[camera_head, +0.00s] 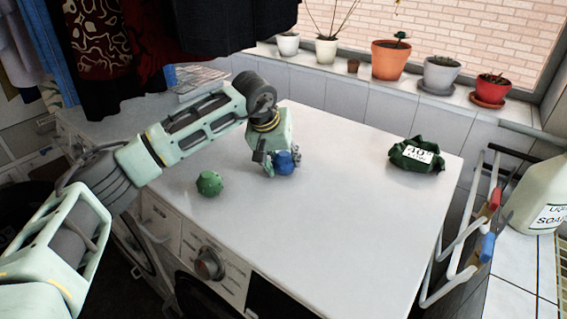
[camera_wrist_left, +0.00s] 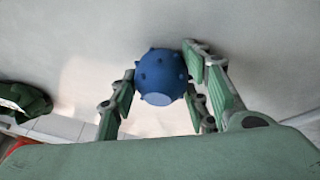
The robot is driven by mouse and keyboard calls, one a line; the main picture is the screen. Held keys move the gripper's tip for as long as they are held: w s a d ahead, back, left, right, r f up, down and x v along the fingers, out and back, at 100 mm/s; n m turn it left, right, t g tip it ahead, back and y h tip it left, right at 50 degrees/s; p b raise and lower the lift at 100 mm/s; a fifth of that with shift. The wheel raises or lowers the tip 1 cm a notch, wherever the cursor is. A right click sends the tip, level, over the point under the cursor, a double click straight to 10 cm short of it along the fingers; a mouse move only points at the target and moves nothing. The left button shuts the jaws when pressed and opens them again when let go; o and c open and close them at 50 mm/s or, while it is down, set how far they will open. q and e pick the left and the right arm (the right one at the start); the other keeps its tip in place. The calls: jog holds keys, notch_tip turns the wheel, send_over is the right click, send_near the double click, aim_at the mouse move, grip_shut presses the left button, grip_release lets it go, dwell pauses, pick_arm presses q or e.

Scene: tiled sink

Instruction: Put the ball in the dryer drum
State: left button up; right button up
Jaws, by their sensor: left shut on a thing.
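A blue knobbly ball (camera_head: 285,162) is at my left gripper (camera_head: 270,160), above or on the white dryer top (camera_head: 340,220). In the left wrist view the ball (camera_wrist_left: 161,76) sits between the fingers of the left gripper (camera_wrist_left: 160,90), which is shut on it. A green knobbly ball (camera_head: 209,183) lies on the dryer top to the left of the gripper. The dryer's front with its knob (camera_head: 208,263) faces the near side. A round dark door opening (camera_head: 200,298) shows partly at the bottom; the drum inside is hidden. My right gripper is not in view.
A dark green folded bag (camera_head: 416,155) with a white label lies at the right on the dryer top. Potted plants (camera_head: 390,60) line the ledge behind. A rack (camera_head: 470,230) and soap bottle (camera_head: 540,195) stand right. Clothes (camera_head: 120,40) hang at upper left. The dryer top's near middle is clear.

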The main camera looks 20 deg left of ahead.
pick_arm(q)
jog(key=shift+c, duration=0.8)
jog(key=shift+r, duration=0.15)
